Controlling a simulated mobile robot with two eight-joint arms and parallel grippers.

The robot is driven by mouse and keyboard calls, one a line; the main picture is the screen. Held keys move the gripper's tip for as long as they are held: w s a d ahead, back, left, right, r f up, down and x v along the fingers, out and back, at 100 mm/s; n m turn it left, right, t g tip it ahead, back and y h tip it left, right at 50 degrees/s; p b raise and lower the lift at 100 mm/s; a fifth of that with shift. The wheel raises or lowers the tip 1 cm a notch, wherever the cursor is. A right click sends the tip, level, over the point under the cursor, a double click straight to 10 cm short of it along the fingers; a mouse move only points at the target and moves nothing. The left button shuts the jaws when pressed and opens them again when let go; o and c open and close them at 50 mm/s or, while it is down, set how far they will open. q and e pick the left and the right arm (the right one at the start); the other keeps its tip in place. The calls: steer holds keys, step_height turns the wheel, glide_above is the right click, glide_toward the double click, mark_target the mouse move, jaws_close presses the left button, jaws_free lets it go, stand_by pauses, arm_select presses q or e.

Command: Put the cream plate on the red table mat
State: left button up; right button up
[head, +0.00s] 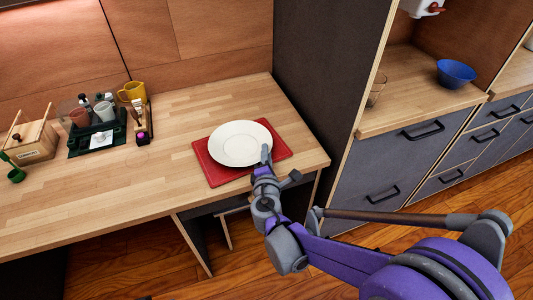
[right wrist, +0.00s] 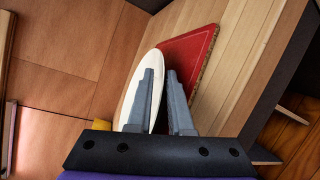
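The cream plate (head: 238,144) lies face up over the red table mat (head: 218,174) near the front edge of the wooden counter. My right gripper (head: 265,157) is at the plate's near right rim. In the right wrist view, its two fingers (right wrist: 161,75) stand apart, with a gap between them. The plate (right wrist: 130,96) shows behind and left of the left finger, and its rim shows in the gap. The red mat (right wrist: 188,50) lies beyond the fingers. Whether a finger touches the rim is unclear. My left gripper is out of view.
A dark tray (head: 84,146) with cups and bottles, a yellow mug (head: 133,91) and a wooden box (head: 35,142) stand at the left. A tall dark panel (head: 322,70) rises right of the mat. A blue bowl (head: 455,73) sits on the right counter.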

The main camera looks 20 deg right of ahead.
steer(key=shift+r, duration=0.15)
steer(key=shift+s+a+r, duration=0.1)
steer(key=shift+s+a, duration=0.05)
steer(key=shift+s, duration=0.1)
steer(key=p+v, duration=0.2)
steer(key=v, duration=0.9)
steer(key=s+d+f+m+g, duration=0.6)
steer(key=s+d+m+g, duration=0.15)
steer(key=s+m, duration=0.4)
steer(key=s+a+f+m+g+y, duration=0.2)
steer(key=s+a+m+g+y, duration=0.1)
steer(key=s+m, duration=0.4)
steer(key=shift+s+a+y, duration=0.4)
steer(key=shift+a+y, duration=0.25)
steer(key=shift+y, duration=0.25)
